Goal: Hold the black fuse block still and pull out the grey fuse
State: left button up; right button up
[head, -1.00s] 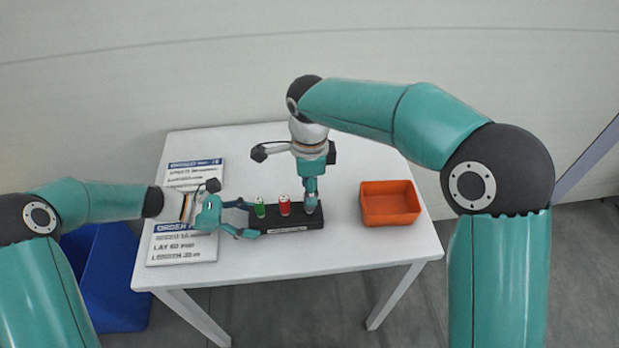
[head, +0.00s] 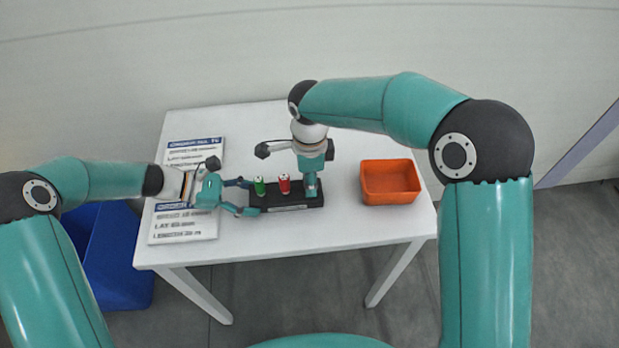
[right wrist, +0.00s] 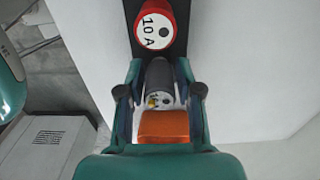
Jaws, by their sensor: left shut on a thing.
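The black fuse block (head: 286,208) lies on the white table. A green fuse (head: 260,187) and a red fuse (head: 284,183) stand in it. My left gripper (head: 247,197) is shut on the block's left end. My right gripper (head: 312,190) points down over the block's right end. In the right wrist view, the grey fuse (right wrist: 158,78) is between its fingers (right wrist: 158,72), beside the red fuse marked 10 A (right wrist: 154,25). Whether the fingers press on the grey fuse is unclear. Its lower end is hidden, and the head view does not show it.
An orange bin (head: 390,197) stands on the table to the right of the block, apparently empty. Printed sheets or boards (head: 184,226) lie at the table's left. A blue container (head: 118,262) is on the floor at the left. The table's front and back right are clear.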

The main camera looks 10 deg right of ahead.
grip_shut()
jog(key=shift+r, duration=0.2)
jog(key=shift+r, duration=3.15)
jog(key=shift+r, duration=0.15)
pick_arm(q)
jog(key=o, duration=1.4)
jog(key=shift+r, duration=0.15)
pick_arm(e)
jog(key=shift+r, duration=0.1)
